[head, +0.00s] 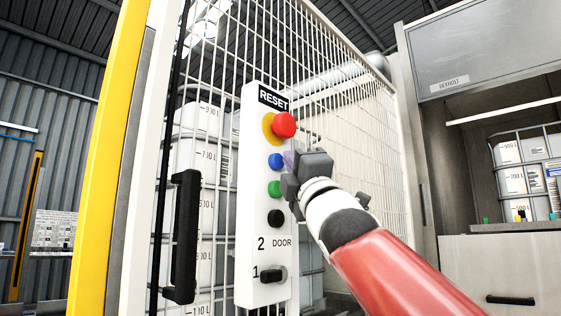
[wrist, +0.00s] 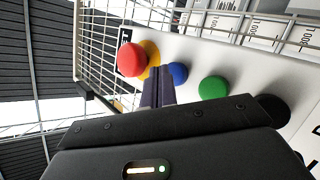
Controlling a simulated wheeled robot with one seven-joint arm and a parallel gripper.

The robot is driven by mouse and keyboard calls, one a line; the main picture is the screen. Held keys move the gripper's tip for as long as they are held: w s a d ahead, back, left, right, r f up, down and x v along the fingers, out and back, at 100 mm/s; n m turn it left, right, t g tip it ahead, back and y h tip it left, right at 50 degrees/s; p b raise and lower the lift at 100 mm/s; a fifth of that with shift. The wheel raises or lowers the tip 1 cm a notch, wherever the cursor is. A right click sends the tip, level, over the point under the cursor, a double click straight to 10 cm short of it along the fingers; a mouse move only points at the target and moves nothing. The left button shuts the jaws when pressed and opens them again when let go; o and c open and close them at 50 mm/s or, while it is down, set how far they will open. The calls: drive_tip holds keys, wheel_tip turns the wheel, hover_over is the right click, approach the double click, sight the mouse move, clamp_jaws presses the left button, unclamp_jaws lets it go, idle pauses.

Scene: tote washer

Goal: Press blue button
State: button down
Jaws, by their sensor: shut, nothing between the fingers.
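The blue button (head: 276,161) is on a white control panel (head: 250,215), below a red mushroom button (head: 284,124) and above a green button (head: 274,188). My gripper (head: 290,160) is shut and empty, just right of the blue button in the head view. In the wrist view the closed fingers (wrist: 158,88) point toward the panel. Their tips are close beside the blue button (wrist: 178,74), which is partly hidden behind them. I cannot tell whether the fingertips touch it.
The panel also carries a black button (head: 275,217) and a lower switch (head: 272,274). A wire mesh fence (head: 330,90) stands behind it. A black door handle (head: 184,235) is to the left. A grey cabinet (head: 490,50) stands at the right.

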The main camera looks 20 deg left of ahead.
drive_tip(key=shift+w+a, duration=0.15)
drive_tip(key=shift+a, duration=0.4)
idle(0.4)
drive_tip(key=shift+d, duration=0.55)
drive_tip(key=shift+s, duration=0.2)
drive_tip(key=s+d, duration=0.2)
drive_tip(key=d, duration=0.3)
drive_tip(key=shift+s+d, duration=0.15)
drive_tip(key=shift+d, duration=0.15)
idle(0.7)
